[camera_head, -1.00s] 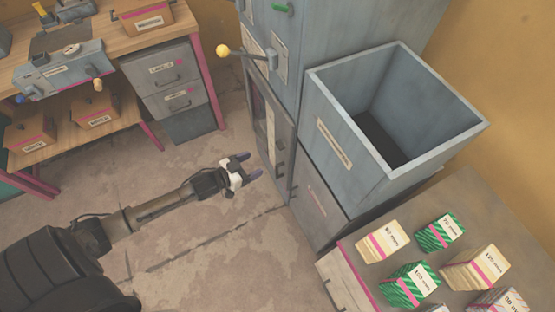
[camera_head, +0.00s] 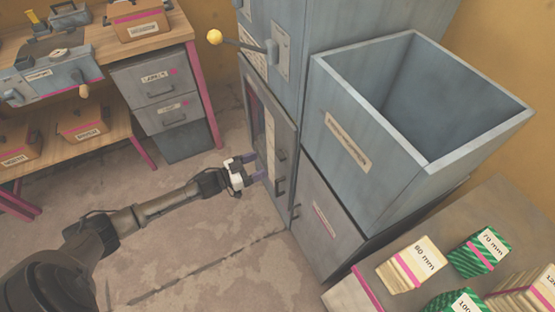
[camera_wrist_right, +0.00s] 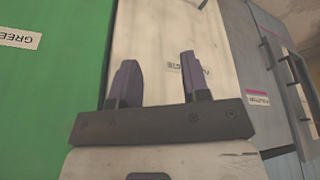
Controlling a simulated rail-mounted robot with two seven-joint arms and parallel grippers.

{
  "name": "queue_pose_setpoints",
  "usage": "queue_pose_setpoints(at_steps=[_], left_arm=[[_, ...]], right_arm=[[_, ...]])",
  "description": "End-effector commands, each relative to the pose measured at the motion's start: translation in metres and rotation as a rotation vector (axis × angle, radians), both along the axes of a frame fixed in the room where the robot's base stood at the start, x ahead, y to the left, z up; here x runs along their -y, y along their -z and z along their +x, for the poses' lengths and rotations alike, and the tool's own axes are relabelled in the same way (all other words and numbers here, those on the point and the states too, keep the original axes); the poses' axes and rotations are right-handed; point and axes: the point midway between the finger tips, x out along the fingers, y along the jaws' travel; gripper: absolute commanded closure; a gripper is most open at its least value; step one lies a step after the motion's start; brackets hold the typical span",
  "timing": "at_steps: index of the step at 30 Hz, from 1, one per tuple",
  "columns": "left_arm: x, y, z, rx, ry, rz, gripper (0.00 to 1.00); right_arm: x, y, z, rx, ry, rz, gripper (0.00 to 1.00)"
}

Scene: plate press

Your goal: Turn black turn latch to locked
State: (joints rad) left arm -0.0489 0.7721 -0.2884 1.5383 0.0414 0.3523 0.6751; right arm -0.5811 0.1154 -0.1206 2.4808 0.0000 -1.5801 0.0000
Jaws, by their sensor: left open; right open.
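The grey press cabinet has a narrow lower door (camera_head: 258,112) with a window strip. Small dark fittings (camera_head: 281,154) show on the door's right side, with a dark upright handle (camera_head: 280,186) below them. I cannot tell clearly which of these is the black turn latch or how it is turned. My left gripper (camera_head: 256,168) is open and empty, its purple fingertips close in front of the door, left of the fittings. I cannot tell whether it touches. My right gripper (camera_wrist_right: 160,80) is open and empty in the right wrist view, over a cream panel (camera_wrist_right: 160,35).
A lever with a yellow knob (camera_head: 215,37) juts out above the door. An open grey bin (camera_head: 345,140) stands right of it. A table with labelled blocks (camera_head: 411,264) is at lower right. A workbench (camera_head: 130,50) and drawers stand at left. The floor between is clear.

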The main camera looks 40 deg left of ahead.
Motion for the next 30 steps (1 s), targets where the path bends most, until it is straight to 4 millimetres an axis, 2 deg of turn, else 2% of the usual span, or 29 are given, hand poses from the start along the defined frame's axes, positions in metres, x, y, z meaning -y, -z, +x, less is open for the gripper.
queue_pose_setpoints(at_steps=[3,12,20,30], left_arm=[[0.009,0.002,0.022,0.005,0.000,0.001,0.30],[0.026,0.002,0.059,0.001,0.000,0.001,0.30],[0.032,0.001,0.072,-0.001,-0.001,0.001,0.30],[0.032,0.000,0.074,-0.001,-0.001,0.002,0.30]], right_arm=[[0.001,0.011,0.000,0.001,-0.002,-0.004,0.57],[0.003,0.025,0.000,0.001,-0.005,-0.009,0.57],[0.003,0.029,0.000,0.001,-0.005,-0.009,0.57],[0.001,0.029,0.001,0.001,0.000,-0.002,0.57]])
